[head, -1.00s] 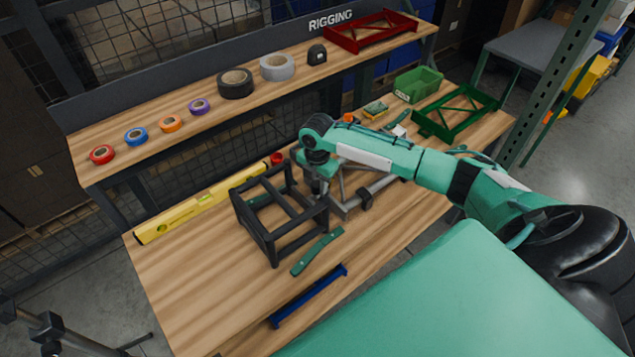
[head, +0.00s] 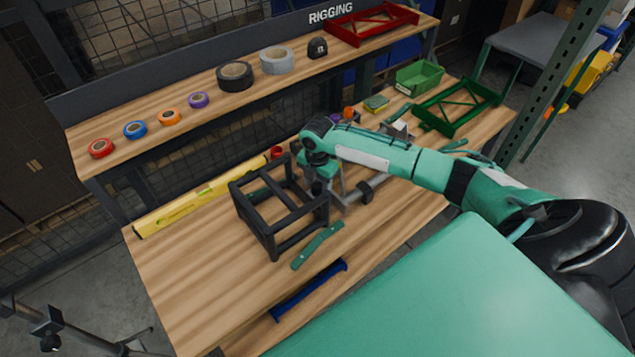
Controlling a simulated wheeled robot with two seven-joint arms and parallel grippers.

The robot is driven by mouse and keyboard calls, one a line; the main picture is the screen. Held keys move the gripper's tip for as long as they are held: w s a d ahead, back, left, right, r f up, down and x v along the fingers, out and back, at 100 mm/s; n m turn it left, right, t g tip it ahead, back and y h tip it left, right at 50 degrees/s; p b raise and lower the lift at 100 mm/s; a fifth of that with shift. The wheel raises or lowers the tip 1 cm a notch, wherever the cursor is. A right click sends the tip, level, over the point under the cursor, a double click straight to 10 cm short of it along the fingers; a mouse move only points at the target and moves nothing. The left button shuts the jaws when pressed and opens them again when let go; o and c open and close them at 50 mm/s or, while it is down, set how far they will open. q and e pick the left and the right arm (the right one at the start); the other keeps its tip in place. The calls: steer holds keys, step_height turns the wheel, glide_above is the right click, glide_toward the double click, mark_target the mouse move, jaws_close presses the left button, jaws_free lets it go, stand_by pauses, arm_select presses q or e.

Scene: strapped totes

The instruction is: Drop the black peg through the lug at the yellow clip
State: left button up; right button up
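My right gripper (head: 322,187) points down at the right rear corner of a black open frame (head: 283,222) on the bench. The frame's posts and my own wrist partly hide its fingers, so I cannot tell whether it is open or shut or holds anything. A grey metal bar frame (head: 376,186) with a dark clamp (head: 365,192) lies just right of the gripper. I cannot make out the black peg, the lug or the yellow clip. My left gripper is not in view.
A yellow level (head: 190,203) lies behind the black frame, near a red cup (head: 277,153). A teal strip (head: 318,246) and blue bar (head: 308,290) lie in front. A green frame (head: 457,107) and green bin (head: 418,78) stand right. The bench's left front is clear.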

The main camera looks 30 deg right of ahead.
steer(key=shift+r, duration=0.15)
step_height(320, 180, up, 14)
steer(key=b, duration=0.3)
steer(key=shift+f, duration=0.2)
